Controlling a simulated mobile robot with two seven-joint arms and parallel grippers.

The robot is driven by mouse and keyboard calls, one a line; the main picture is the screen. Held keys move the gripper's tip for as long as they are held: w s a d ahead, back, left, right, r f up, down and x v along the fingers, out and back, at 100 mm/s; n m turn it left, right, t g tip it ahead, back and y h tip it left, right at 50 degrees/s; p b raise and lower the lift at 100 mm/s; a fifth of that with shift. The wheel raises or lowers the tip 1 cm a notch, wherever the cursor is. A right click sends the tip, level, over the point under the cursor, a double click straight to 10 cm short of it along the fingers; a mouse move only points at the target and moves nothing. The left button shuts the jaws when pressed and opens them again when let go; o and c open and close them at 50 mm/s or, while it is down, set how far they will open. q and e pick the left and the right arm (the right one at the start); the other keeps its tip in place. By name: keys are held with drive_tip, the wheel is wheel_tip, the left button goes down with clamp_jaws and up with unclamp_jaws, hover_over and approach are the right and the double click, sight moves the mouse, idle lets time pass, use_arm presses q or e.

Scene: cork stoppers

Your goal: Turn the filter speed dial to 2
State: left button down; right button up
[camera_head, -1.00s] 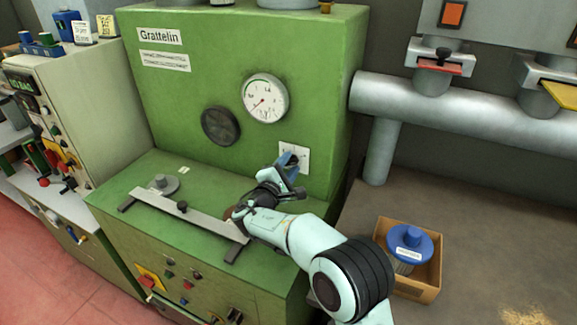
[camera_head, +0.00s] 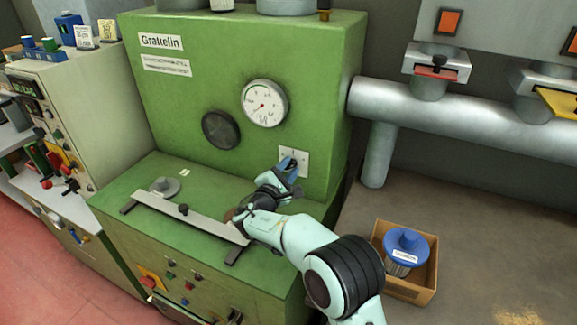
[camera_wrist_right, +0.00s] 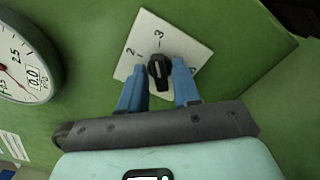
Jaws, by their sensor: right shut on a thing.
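The filter speed dial is a black knob on a white square plate (camera_head: 301,158) on the green machine's front, at the right. In the right wrist view the black knob (camera_wrist_right: 158,72) shows against its plate (camera_wrist_right: 187,47), with the numbers 2 and 3 readable beside it. A light mark on the knob seems to face about the 3. My right gripper (camera_head: 290,166) is at the plate, its two blue fingers (camera_wrist_right: 159,84) on either side of the knob and shut on it. Any other number is hidden or unreadable. My left gripper is out of view.
A round white gauge (camera_head: 265,103) and a dark round disc (camera_head: 221,129) sit left of the dial. A metal bar (camera_head: 190,217) lies on the green ledge below. A cardboard box (camera_head: 410,291) with a blue-lidded filter (camera_head: 405,243) stands at the right. A grey pipe (camera_head: 450,107) runs right.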

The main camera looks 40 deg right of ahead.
drive_tip(key=n+p, duration=0.5)
drive_tip(key=shift+r+n, duration=0.15)
drive_tip(key=shift+n, duration=0.15)
use_arm(q)
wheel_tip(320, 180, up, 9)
drive_tip(key=p, duration=0.4)
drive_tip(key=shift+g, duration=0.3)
use_arm(e)
drive_tip(key=shift+n, duration=2.2)
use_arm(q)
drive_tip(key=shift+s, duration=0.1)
use_arm(e)
drive_tip(key=shift+f, duration=0.2)
drive_tip(key=o, duration=0.7)
drive_tip(key=shift+o, duration=0.2)
drive_tip(key=shift+a, duration=0.15)
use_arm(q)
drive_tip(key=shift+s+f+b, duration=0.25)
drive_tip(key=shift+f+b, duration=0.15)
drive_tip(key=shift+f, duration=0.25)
use_arm(e)
drive_tip(key=v, duration=1.3)
drive_tip(key=shift+s, duration=0.15)
